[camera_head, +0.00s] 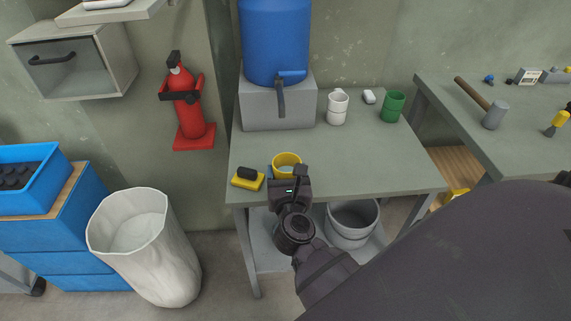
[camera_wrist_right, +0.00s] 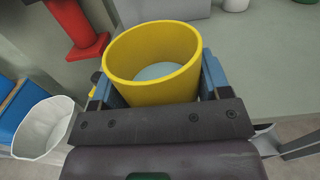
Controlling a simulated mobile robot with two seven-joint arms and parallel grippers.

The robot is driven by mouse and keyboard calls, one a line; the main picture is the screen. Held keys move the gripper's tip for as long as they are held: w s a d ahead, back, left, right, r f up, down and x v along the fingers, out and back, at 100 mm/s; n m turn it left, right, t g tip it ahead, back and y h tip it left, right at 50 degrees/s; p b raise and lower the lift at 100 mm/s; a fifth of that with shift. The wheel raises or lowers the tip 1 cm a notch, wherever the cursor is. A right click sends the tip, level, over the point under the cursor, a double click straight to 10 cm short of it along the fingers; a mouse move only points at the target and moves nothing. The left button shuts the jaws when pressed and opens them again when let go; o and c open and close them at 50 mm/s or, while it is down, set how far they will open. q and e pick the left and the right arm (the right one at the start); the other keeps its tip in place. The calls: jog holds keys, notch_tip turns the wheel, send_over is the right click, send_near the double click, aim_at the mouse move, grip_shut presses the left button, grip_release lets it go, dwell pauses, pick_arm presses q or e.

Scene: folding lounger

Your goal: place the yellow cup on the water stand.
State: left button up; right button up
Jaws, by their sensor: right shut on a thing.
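The yellow cup (camera_head: 287,159) is upright at the front left part of the grey table, which holds the blue water tank (camera_head: 274,40) on a grey block (camera_head: 262,106). My right gripper (camera_head: 288,176) reaches it from the front and is shut on it. In the right wrist view the cup (camera_wrist_right: 152,88) sits between the two blue-grey fingers of my right gripper (camera_wrist_right: 155,85), its open top showing a pale bottom. Whether the cup touches the table is hard to tell. My left gripper is not in view.
A yellow-and-black sponge-like block (camera_head: 248,179) lies just left of the cup. A white mug (camera_head: 338,107) and a green mug (camera_head: 392,107) stand farther back right. The tank's tap (camera_head: 286,78) hangs over the block's front edge. The table's middle (camera_head: 350,155) is clear.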

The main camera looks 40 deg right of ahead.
jog(key=shift+v, duration=1.75)
